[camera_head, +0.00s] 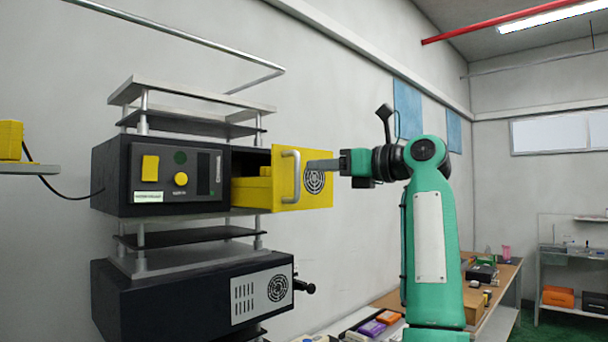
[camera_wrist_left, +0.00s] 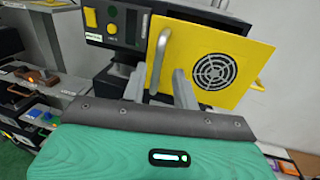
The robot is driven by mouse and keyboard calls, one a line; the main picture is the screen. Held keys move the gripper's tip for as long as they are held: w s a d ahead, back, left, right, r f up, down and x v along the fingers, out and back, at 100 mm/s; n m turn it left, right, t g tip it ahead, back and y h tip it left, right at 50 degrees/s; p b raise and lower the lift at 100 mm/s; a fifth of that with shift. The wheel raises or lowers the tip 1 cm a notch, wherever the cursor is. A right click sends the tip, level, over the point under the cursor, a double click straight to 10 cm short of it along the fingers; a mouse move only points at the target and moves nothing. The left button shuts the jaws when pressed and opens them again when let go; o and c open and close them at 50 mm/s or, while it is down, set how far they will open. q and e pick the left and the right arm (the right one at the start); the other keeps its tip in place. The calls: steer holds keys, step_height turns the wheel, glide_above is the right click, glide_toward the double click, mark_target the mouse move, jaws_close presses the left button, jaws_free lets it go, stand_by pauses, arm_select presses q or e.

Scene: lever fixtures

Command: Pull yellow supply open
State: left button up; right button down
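The yellow supply (camera_head: 302,178) is a drawer-like unit with a round vent and a silver handle (camera_head: 291,176). It stands partly out of the right half of the dark upper housing (camera_head: 112,176), with a dark gap behind its front. My left gripper (camera_head: 312,165) is in front of the yellow face, just right of the handle in the head view. In the left wrist view its two fingers (camera_wrist_left: 160,88) are apart, with the handle (camera_wrist_left: 157,62) between their lines. No clear contact with the handle shows. My right gripper is not in view.
The upper housing has a yellow button (camera_head: 150,169), a yellow knob (camera_head: 180,179) and a green disc. A lower dark housing (camera_head: 165,300) with a side knob sits beneath. A workbench (camera_head: 490,300) with small items runs along the wall at right.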

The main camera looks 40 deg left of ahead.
arm_select(q)
steer(key=d+b, duration=0.1)
steer(key=d, duration=0.6)
steer(key=shift+w, duration=0.35)
